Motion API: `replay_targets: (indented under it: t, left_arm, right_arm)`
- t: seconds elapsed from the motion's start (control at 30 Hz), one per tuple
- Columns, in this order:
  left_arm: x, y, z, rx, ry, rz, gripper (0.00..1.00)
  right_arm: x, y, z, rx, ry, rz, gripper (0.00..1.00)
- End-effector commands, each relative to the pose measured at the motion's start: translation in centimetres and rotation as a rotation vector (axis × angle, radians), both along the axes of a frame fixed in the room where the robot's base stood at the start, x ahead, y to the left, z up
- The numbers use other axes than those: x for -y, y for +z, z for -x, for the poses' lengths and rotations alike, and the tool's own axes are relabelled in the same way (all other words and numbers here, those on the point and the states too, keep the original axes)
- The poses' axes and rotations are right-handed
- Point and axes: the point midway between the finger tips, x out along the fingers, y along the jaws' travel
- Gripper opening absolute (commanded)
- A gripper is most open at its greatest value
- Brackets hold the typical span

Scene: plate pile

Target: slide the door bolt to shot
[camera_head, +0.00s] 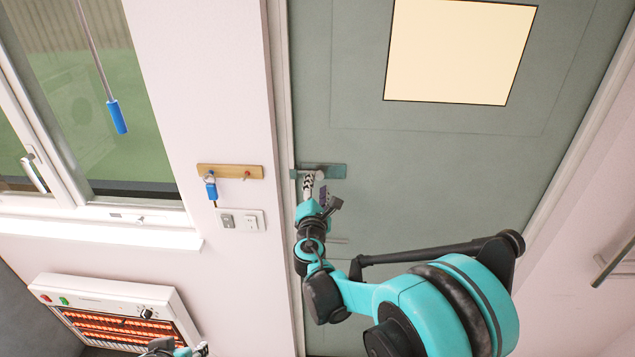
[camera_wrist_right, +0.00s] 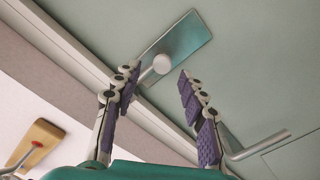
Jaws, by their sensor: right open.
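The door bolt is a teal plate (camera_head: 335,171) with a grey bar on the green door near its left edge. In the right wrist view the plate (camera_wrist_right: 189,38) carries a pale round knob (camera_wrist_right: 161,64) near its lower end. My right gripper (camera_head: 318,188) is at the bolt and partly covers it in the head view. In the right wrist view its purple-padded fingers (camera_wrist_right: 159,80) are open, one on each side of the knob; contact cannot be told. Part of my left gripper (camera_head: 175,348) shows at the bottom edge; its jaws are unclear.
The door lever (camera_wrist_right: 258,145) is close to the right gripper's fingers, below the bolt. A wooden key rack (camera_head: 230,171) with a blue-tagged key (camera_head: 211,190) hangs left of the door frame. A glowing heater (camera_head: 115,305) is at lower left.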

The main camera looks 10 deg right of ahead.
Motion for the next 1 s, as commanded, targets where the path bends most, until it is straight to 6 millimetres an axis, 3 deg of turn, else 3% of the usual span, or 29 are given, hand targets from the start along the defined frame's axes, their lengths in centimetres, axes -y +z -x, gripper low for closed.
replay_targets:
  t: [0.2, 0.4, 0.6, 1.0]
  left_arm:
    - [0.0, 0.0, 0.0, 0.000, 0.000, 0.000, 0.40]
    - [0.0, 0.0, 0.0, 0.000, 0.000, 0.000, 0.40]
    - [0.0, 0.0, 0.0, 0.000, 0.000, 0.000, 0.40]
    - [0.0, 0.0, 0.0, 0.000, 0.000, 0.000, 0.40]
  right_arm:
    - [-1.5, 0.0, 4.8, 0.000, 0.004, 0.000, 0.42]
    - [-2.5, 0.0, 7.9, 0.000, 0.003, 0.000, 0.42]
    - [-2.7, 0.0, 9.0, 0.000, 0.001, 0.000, 0.42]
    - [-2.7, 0.0, 9.0, 0.000, 0.001, -0.001, 0.42]
